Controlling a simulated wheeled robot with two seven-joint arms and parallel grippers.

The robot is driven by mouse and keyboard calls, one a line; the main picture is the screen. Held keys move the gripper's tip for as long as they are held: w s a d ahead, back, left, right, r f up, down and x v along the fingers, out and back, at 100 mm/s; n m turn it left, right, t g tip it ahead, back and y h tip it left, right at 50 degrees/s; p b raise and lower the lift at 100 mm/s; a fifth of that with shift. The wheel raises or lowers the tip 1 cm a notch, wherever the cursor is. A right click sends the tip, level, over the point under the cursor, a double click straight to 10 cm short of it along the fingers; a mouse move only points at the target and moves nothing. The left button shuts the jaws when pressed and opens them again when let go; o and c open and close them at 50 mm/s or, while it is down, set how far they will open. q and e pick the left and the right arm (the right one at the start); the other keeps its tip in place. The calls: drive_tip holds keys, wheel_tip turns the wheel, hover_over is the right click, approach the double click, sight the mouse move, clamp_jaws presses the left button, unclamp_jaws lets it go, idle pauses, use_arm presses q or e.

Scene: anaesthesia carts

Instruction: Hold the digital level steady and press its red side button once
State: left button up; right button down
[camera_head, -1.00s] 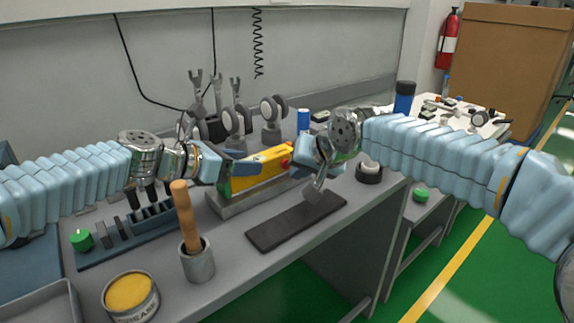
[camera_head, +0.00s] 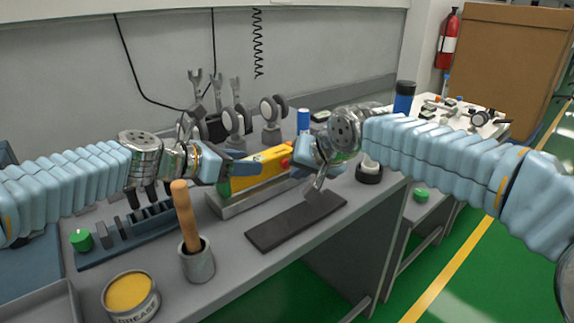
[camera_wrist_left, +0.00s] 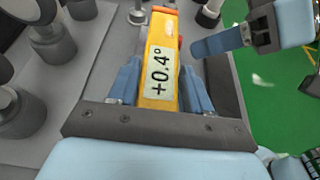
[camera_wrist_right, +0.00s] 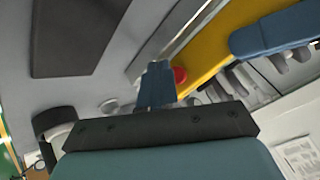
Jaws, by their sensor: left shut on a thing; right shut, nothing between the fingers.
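The yellow digital level (camera_head: 262,170) stands on a grey metal base (camera_head: 240,203) on the bench. My left gripper (camera_head: 240,170) is shut across it, with one finger on each side in the left wrist view (camera_wrist_left: 160,92). Its display (camera_wrist_left: 160,72) reads +0.4°. The red button (camera_head: 286,163) is at the level's right end and also shows in the right wrist view (camera_wrist_right: 180,75). My right gripper (camera_head: 297,172) is shut and empty, its fingertips (camera_wrist_right: 157,72) right beside the button. I cannot tell whether they touch it.
A dark flat mat (camera_head: 290,222) lies in front of the level. A grey cup with a wooden handle (camera_head: 198,262), a grease tin (camera_head: 130,296) and a green-topped item (camera_head: 81,240) stand at the front left. Grey stands (camera_head: 270,125) are behind.

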idle(0.3)
drive_tip(key=shift+w+a, duration=0.25)
drive_tip(key=shift+w, duration=0.1)
drive_tip(key=shift+w+a, duration=0.35)
drive_tip(key=shift+w, duration=0.05)
idle(0.9)
drive_tip(key=shift+d, duration=0.1)
drive_tip(key=shift+s+d, duration=0.5)
drive_tip(key=shift+s, duration=0.25)
drive_tip(key=shift+s+d, duration=0.8)
drive_tip(key=shift+s, duration=0.2)
drive_tip(key=shift+s+d, duration=0.75)
drive_tip(key=shift+s, duration=0.25)
